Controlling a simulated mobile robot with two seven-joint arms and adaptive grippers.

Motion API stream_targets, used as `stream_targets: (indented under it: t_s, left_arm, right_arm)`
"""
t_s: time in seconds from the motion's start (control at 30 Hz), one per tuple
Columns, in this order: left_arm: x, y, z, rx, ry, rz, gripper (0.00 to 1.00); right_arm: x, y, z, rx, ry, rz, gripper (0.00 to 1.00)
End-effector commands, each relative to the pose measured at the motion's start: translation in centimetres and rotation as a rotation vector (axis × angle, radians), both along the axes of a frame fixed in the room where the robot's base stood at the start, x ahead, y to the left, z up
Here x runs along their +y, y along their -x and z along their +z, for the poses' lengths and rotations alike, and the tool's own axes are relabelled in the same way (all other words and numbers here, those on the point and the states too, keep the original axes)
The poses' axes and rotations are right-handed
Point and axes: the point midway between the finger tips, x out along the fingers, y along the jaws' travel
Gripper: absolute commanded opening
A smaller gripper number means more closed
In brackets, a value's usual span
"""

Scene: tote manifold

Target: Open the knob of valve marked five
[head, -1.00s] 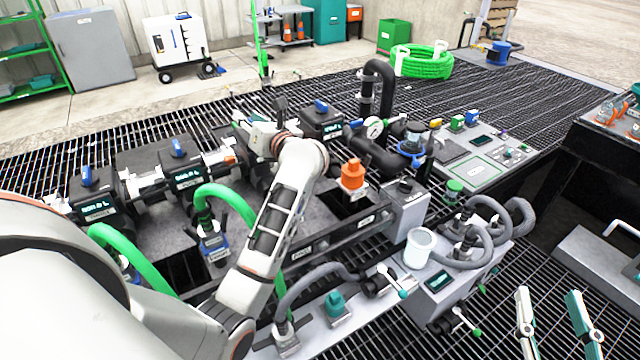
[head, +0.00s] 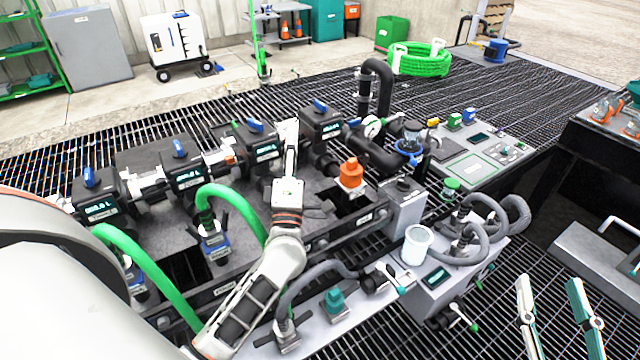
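Several black valve blocks with blue knobs stand in a row on the manifold. From left to right the knobs are the first (head: 89,177), second (head: 179,147), third (head: 254,125) and fourth (head: 320,105). Their small labels are too blurred to read, so I cannot tell which is marked five. My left gripper (head: 291,130) is beside the third block, between it and the fourth, with its fingers pointing away. Its finger gap is not visible. My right gripper (head: 548,286) is at the lower right with its two fingers wide apart, empty and away from the valves.
An orange knob (head: 351,172), a pressure gauge (head: 373,127) and a black bent pipe (head: 378,75) stand right of the row. Green hoses (head: 165,285) arch in front of the left blocks. A white cup (head: 417,245) stands on the front unit. Open grating lies behind the manifold.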

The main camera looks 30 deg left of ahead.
Motion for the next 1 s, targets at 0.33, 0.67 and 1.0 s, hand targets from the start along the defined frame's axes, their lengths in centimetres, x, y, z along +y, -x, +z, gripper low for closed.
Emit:
stream_targets:
  t_s: [0.33,0.67,1.0]
  left_arm:
    - [-5.0,0.9,-3.8,0.168,-0.247,-0.075,0.27]
    - [-8.1,1.9,-6.8,0.279,-0.41,-0.128,0.27]
    - [-8.8,2.1,-7.6,0.302,-0.442,-0.139,0.27]
  right_arm:
    - [0.0,0.0,0.5,-0.004,0.0,0.0,0.4]
    - [0.0,0.0,0.8,-0.007,0.0,0.0,0.4]
    - [0.0,0.0,0.8,-0.007,0.0,0.0,0.4]
